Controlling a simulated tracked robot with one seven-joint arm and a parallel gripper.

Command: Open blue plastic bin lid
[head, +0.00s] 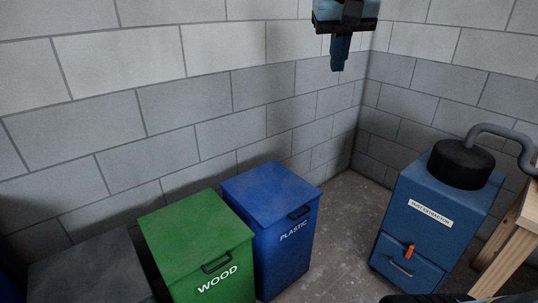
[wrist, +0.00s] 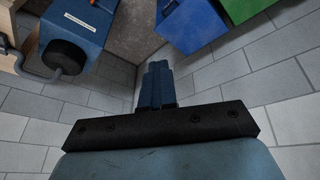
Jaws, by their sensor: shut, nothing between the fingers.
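The blue plastic bin (head: 284,240) stands against the block wall, with the white word PLASTIC on its front. Its blue lid (head: 268,193) is closed, with a dark handle (head: 299,213) at the front edge. Part of the blue bin also shows at the top of the wrist view (wrist: 190,27). My gripper (head: 337,68) is high up near the wall corner, above and to the right of the bin, well apart from it. Its fingers point down, shut and empty. In the wrist view my gripper (wrist: 157,66) also shows its fingers together.
A green WOOD bin (head: 197,245) stands close left of the blue bin, and a dark grey bin (head: 90,272) is further left. A blue dust extractor (head: 412,225) with a black top and hose stands right, beside a wooden bench (head: 514,240). Bare floor (head: 345,220) lies between.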

